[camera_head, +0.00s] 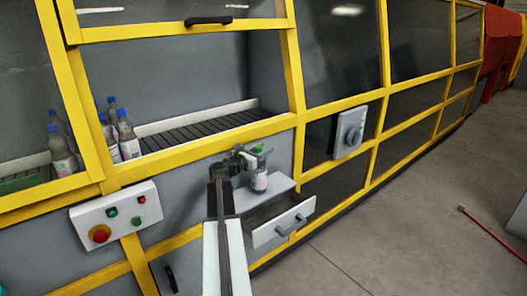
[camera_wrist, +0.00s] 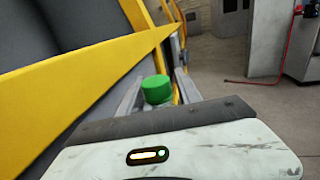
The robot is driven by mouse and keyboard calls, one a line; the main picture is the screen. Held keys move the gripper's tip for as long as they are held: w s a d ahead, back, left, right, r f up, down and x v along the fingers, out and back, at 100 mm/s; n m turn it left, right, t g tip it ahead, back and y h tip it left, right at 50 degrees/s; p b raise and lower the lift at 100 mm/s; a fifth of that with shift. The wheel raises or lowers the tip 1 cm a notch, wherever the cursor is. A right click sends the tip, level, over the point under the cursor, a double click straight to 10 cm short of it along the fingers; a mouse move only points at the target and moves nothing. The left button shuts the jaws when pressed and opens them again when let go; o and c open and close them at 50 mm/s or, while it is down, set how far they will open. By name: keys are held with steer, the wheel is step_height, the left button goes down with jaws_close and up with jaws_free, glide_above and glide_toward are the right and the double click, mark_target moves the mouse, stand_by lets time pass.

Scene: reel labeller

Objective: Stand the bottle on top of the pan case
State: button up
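The bottle (camera_head: 259,181) is clear with a pale pink label and a green cap. It is upright over the grey top of the pan case (camera_head: 281,184), which has an open drawer in front. I cannot tell whether its base touches that top. My gripper (camera_head: 257,161) is around the bottle's upper part and looks shut on it, the arm reaching up from below. In the wrist view the green cap (camera_wrist: 157,89) shows between the two grey fingers (camera_wrist: 157,97); the bottle's body is hidden behind my wrist housing.
The open drawer (camera_head: 284,223) juts out below the bottle. A control box with a red button (camera_head: 100,234) is at the left. Several blue-capped bottles (camera_head: 127,134) stand by the roller conveyor (camera_head: 205,125) behind yellow frames.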

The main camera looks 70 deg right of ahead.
steer(key=shift+r, duration=0.15)
steer(key=shift+w+a, duration=0.1)
steer(key=shift+a, duration=0.2)
steer(key=v, duration=1.1)
steer(key=shift+a, duration=0.2)
steer(key=shift+w, duration=0.15)
